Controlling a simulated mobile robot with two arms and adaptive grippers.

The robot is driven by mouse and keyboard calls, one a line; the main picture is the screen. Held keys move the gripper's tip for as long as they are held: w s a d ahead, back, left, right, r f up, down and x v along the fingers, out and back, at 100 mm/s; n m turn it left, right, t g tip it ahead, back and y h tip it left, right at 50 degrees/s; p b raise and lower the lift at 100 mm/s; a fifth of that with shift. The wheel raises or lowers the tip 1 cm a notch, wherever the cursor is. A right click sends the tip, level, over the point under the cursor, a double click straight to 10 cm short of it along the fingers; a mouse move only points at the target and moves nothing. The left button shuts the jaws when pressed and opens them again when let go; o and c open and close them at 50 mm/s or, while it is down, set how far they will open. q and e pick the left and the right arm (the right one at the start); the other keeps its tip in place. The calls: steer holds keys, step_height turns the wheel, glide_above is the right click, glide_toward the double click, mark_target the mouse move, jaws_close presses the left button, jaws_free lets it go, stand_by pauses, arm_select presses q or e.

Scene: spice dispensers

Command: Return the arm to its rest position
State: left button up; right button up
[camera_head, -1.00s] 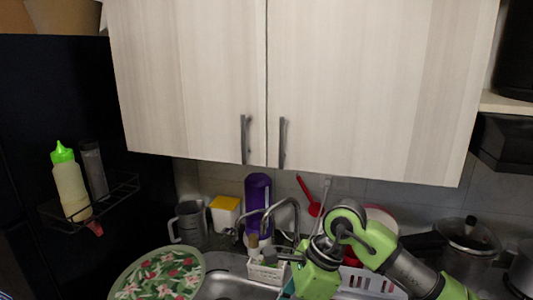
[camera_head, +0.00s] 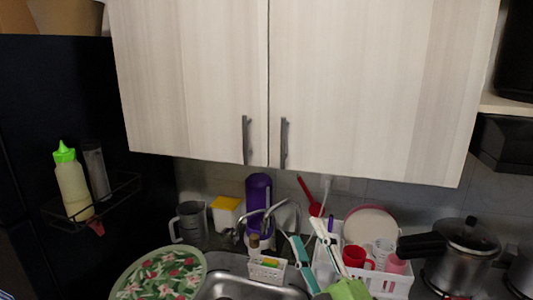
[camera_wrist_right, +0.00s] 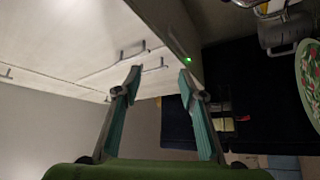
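My right gripper (camera_head: 303,233) is low in the head view, in front of the sink and dish rack, with its fingers pointing up. In the right wrist view the gripper (camera_wrist_right: 160,78) has its two teal-padded fingers spread wide with nothing between them. My right arm behind it is mostly below the head view's edge; only a green part shows at the bottom. My left gripper is in neither view. A green-capped squeeze bottle (camera_head: 72,185) and a grey dispenser (camera_head: 96,170) stand in a wire rack at the left, far from the gripper.
Closed wall cabinets (camera_head: 370,80) hang above. A white dish rack (camera_head: 395,283) with a red mug (camera_head: 354,257) is right of the gripper. A sink caddy (camera_head: 266,270), purple bottle (camera_head: 258,200), floral tray (camera_head: 160,275) and pressure cooker (camera_head: 465,250) are nearby.

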steer(key=s+d+f+m+g+h, duration=0.3)
steer(key=s+d+f+m+g, duration=0.15)
steer(key=f, duration=0.65)
steer(key=s+d+f+m+g+h, duration=0.35)
steer(key=d+f+m, duration=0.25)
steer(key=f, duration=0.6)
steer(key=s+d+f+m+g, duration=0.1)
steer(key=s+f+g, duration=0.45)
steer(key=s, duration=0.45)
steer(key=s+f+m+g, duration=0.2)
steer(key=s+f+g, duration=0.2)
steer(key=s+f, duration=0.45)
steer(key=s+f+g+b, duration=0.1)
steer(key=s+f+b, duration=0.15)
steer(key=f, duration=1.35)
steer(key=s+f+b, duration=0.2)
steer(key=f+b, duration=0.1)
steer(key=f, duration=1.3)
steer(key=s+d+f+b, duration=0.1)
steer(key=s+f+b, duration=0.1)
steer(key=s+f, duration=0.6)
steer(key=s+d+f+g+b, duration=0.1)
steer(key=s+d+f+b, duration=0.1)
steer(key=s+f, duration=0.6)
step_height(320, 180, down, 3)
steer(key=shift+s+d+r, duration=0.15)
steer(key=shift+s+d, duration=0.05)
steer(key=shift+s, duration=0.2)
